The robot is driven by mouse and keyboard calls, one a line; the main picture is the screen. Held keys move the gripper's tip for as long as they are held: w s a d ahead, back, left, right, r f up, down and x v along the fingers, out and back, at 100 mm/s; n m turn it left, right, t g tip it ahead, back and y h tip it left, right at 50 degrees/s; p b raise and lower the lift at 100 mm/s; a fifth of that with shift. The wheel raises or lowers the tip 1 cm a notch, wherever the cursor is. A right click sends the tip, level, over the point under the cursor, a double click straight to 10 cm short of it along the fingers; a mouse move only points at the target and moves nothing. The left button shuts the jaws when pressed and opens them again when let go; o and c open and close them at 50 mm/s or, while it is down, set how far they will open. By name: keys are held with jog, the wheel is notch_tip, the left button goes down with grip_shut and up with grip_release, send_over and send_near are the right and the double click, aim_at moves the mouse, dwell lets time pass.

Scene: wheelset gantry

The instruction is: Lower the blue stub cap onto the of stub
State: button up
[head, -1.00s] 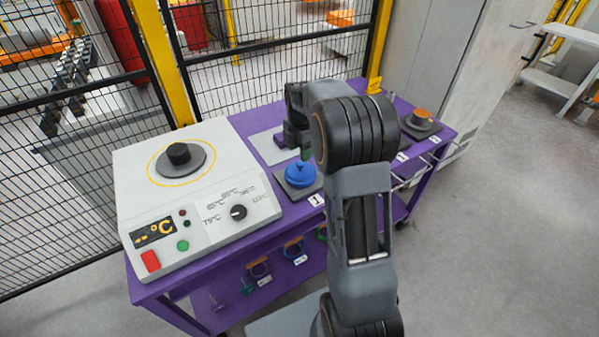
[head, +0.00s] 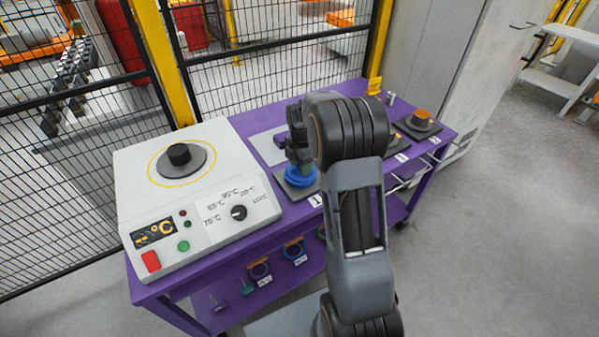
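The blue stub cap (head: 301,178) sits on a grey square plate (head: 290,191) on the purple table, beside the label 1. My gripper (head: 299,165) points down right over the cap, and its fingers hide the cap's top. I cannot tell whether the fingers are closed on the cap's knob or still apart. A short black stub (head: 179,154) stands on a round grey disc on top of the white heater box (head: 128,185). I cannot tell whether it is the stub that the task names.
An orange-topped part (head: 422,116) sits on a dark plate at the table's right end. My arm hides part of the table's middle. A black mesh fence (head: 275,60) with yellow posts stands behind the table. Coloured rings (head: 293,249) show on the lower front.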

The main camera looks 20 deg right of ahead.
jog(key=c, duration=0.8)
jog(key=shift+r, duration=0.15)
